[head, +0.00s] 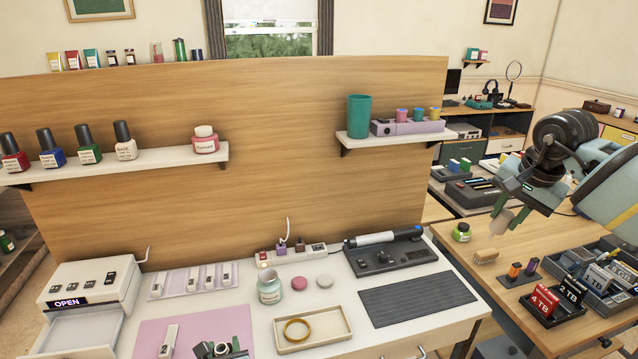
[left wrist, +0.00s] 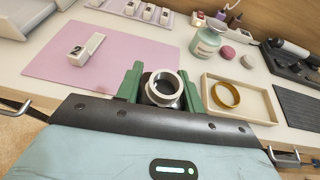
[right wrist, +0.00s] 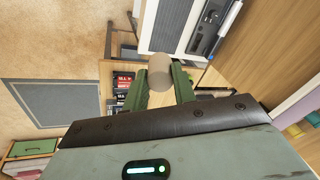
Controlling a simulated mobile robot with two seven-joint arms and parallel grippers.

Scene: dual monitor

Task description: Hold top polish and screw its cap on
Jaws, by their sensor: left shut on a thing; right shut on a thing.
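My left gripper (head: 222,350) is at the bottom edge of the head view, in front of the pink mat. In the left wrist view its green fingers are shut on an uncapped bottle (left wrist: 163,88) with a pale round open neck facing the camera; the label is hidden. My right gripper (head: 503,214) is far to the right, above the side desk. It is shut on a beige-grey cylindrical cap (head: 501,221), which also shows between the fingers in the right wrist view (right wrist: 160,70). The cap and the bottle are far apart.
Polish bottles stand on the left shelf (head: 165,160).

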